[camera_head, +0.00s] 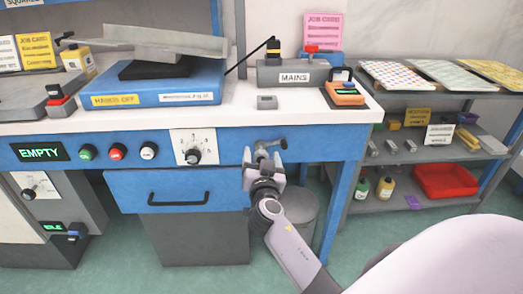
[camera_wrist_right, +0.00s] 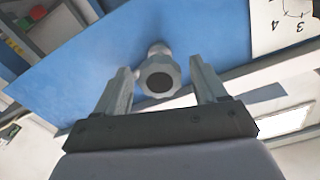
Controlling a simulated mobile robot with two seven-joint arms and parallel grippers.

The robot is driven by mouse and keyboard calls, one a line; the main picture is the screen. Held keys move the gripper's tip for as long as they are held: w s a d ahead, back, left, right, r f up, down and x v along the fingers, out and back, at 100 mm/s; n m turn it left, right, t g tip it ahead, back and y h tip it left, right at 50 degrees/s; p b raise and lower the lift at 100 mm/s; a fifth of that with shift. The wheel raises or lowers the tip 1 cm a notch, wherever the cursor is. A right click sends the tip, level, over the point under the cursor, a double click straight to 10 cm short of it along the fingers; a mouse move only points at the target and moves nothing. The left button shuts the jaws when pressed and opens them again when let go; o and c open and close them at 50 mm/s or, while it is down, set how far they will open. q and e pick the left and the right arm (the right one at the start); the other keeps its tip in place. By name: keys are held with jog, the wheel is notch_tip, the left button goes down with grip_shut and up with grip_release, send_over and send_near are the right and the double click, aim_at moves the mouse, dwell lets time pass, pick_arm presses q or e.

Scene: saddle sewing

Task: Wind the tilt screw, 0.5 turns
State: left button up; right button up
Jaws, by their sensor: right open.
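The tilt screw has a grey fluted knob with a dark round end (camera_wrist_right: 159,78). It sticks out of the blue front panel of the bench, and in the head view its metal part (camera_head: 263,150) shows just beyond my right gripper (camera_head: 264,162). My right gripper is open. In the right wrist view its two fingers (camera_wrist_right: 160,88) stand on either side of the knob, with a visible gap on each side. The gripper's body hides part of the screw in the head view. My left gripper is not in view.
Left of the screw, the panel carries a numbered dial (camera_head: 194,148), several round buttons and an EMPTY display (camera_head: 40,152). A drawer (camera_head: 178,190) is below. A grey bin (camera_head: 299,212) stands behind my right arm. A shelf rack (camera_head: 425,150) stands at the right.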

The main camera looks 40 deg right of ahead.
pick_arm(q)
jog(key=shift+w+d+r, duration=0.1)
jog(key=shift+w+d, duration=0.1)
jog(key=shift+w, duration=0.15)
pick_arm(e)
jog(key=shift+w+d, duration=0.2)
jog(key=shift+w, duration=0.15)
jog(key=shift+c, duration=0.3)
jog(key=c, duration=1)
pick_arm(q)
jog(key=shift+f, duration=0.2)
pick_arm(e)
jog(key=shift+n, duration=0.3)
